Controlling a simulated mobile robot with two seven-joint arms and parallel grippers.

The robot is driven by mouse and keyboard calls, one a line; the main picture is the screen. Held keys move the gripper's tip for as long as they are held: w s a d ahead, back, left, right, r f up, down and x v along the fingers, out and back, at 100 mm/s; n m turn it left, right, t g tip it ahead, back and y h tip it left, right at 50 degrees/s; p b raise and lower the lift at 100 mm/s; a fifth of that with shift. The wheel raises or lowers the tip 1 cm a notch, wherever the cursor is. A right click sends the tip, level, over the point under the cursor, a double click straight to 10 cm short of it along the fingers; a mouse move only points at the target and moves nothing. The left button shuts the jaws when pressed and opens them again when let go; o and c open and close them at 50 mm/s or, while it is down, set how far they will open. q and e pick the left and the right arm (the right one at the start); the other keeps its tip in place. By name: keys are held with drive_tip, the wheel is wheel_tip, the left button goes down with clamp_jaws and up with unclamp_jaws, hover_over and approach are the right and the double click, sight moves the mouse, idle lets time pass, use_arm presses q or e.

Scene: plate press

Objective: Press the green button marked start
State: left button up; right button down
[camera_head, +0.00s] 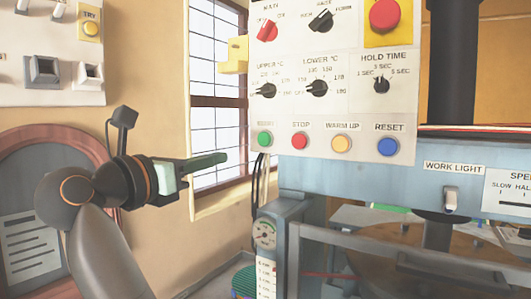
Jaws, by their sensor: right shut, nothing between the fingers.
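The green button (265,139) is at the left end of the bottom row on the white control panel (330,110). The label above it is blurred. My right gripper (224,157) is shut and empty, its dark green fingers pointing right. Its fingertips are left of the green button and slightly lower in the picture, with a visible gap between them. I cannot tell how far they are from the panel in depth. My left gripper is not in view.
Beside the green button are the red STOP (300,141), yellow WARM UP (341,144) and blue RESET (388,147) buttons. Knobs and a large red button (386,15) sit above. A yellow bracket (235,56) sticks out at the panel's left edge. A window (217,110) is behind.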

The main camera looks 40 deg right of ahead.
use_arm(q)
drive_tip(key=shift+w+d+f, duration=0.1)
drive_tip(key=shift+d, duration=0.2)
use_arm(e)
drive_tip(key=shift+s+a+r+t+y, duration=0.1)
drive_tip(key=shift+a+r+t+y, duration=0.2)
drive_tip(key=shift+a+y, duration=0.15)
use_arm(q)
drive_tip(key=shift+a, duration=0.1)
use_arm(e)
drive_tip(key=shift+a, duration=0.1)
drive_tip(key=p, duration=0.2)
approach(263, 146)
drive_tip(key=x, duration=0.5)
drive_tip(key=shift+r, duration=0.15)
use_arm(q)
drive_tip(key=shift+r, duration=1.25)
use_arm(e)
drive_tip(key=shift+x, duration=0.95)
use_arm(q)
drive_tip(key=shift+p, duration=0.3)
